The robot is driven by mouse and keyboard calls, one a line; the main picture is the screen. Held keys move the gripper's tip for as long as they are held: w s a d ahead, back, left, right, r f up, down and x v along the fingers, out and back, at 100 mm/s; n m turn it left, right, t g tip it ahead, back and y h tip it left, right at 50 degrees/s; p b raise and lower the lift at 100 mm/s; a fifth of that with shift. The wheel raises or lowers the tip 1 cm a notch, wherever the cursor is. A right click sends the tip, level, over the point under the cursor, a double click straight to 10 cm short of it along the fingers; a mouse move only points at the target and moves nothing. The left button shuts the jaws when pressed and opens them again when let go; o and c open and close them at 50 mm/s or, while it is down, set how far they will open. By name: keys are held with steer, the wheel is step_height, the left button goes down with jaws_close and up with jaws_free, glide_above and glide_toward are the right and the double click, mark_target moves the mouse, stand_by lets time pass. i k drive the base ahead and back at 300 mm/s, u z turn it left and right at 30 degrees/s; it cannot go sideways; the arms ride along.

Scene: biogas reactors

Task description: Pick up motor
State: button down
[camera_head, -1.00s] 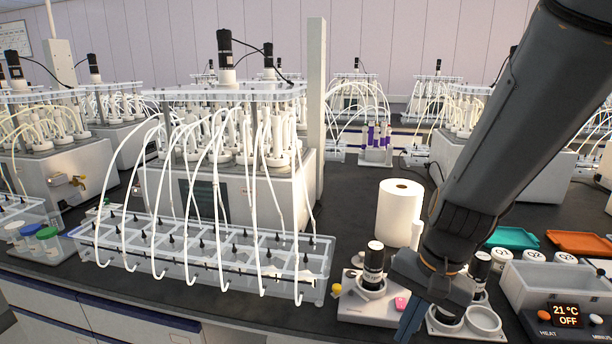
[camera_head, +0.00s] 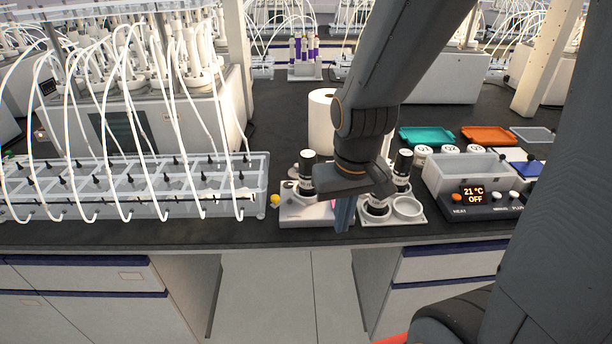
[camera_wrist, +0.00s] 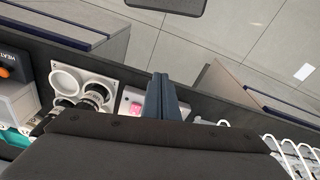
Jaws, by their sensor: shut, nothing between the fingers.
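A second black-and-white motor (camera_head: 402,165) stands in a white holder (camera_head: 418,216) to the right. A similar dark cylinder (camera_head: 377,203) is in the holder's front left, partly hidden by my wrist; an open round recess is beside it. My gripper (camera_head: 344,215) is shut and empty, pointing down in front of the base unit. In the wrist view its fingers (camera_wrist: 160,98) are together, beside the holder (camera_wrist: 68,72) and pink button (camera_wrist: 134,108).
A clear tube rack (camera_head: 130,190) with white hoses stands left. A paper roll (camera_head: 321,120) stands behind the base unit. A heating bath (camera_head: 470,180) reading 21 °C OFF is right, with teal (camera_head: 427,136) and orange trays (camera_head: 489,134) behind. The bench's front edge is close.

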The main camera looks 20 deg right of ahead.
mark_target(307, 158)
steer(key=z, duration=1.6)
steer(key=k, duration=0.75)
steer(key=u, duration=1.2)
steer(key=i, duration=1)
